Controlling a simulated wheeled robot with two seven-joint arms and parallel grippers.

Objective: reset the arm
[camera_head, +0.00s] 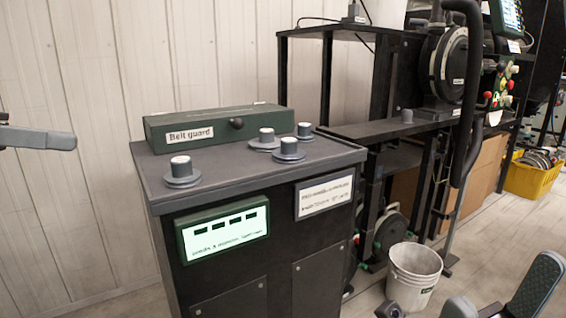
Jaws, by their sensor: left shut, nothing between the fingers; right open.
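My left gripper (68,140) comes in at the left edge, shut and empty. It is in front of the pale panelled wall, left of the dark cabinet (240,200), and touches nothing in view. My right gripper (503,297) is at the bottom right corner, partly cut off by the frame edge. Its fingers are apart with nothing between them. It is above the floor, right of the white bucket (414,272).
On the cabinet top stand a green "Belt guard" box (215,122) and several grey knobbed discs (182,172). Behind it, a dark bench (385,128) carries a round-faced machine (450,65). A yellow crate (530,177) stands at far right. Floor at right front is clear.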

